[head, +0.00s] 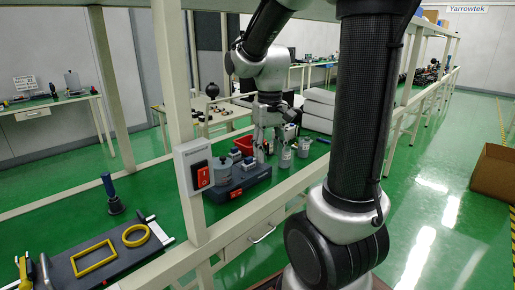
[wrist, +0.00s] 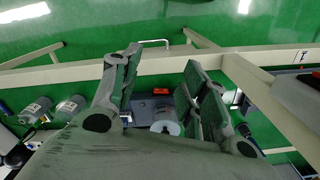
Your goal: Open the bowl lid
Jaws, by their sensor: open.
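A grey lidded pot (head: 222,171) with a small knob sits on a dark base unit (head: 250,181) on the green-topped table in the head view; I take it as the bowl with its lid. My gripper (head: 267,152) points down to the right of the pot, apart from it. In the wrist view my gripper (wrist: 165,68) has its two fingers spread wide and nothing held. A pale round-topped thing (wrist: 165,127), probably the same pot, shows in the gap between the fingers. Its lower part is hidden by my gripper.
Grey bottles (head: 284,156) stand just right of my gripper, with a red bin (head: 243,144) behind. A post with a red-switch box (head: 197,167) rises in front of the table. A tray with yellow frames (head: 94,258) lies at the lower left. The front rail (head: 254,198) edges the table.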

